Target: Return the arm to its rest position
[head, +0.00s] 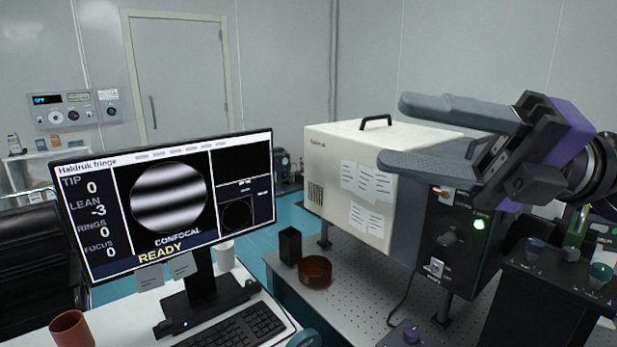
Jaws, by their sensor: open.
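My gripper (392,134) is at the upper right of the head view, at the end of my arm. Its two long grey fingers point left and stand apart, with nothing between them. It appears in front of the cream and dark-grey instrument box (345,150), covering part of its right side. I cannot tell whether it touches the box. The rest of my arm runs out of the picture at the right edge.
A monitor (165,204) reading "READY" stands on a white desk with a keyboard (232,331) and a reddish cup (72,329). A brown round dish (315,271) and a black holder (290,245) sit on the perforated table (345,300). A knobbed control box (560,270) stands at right.

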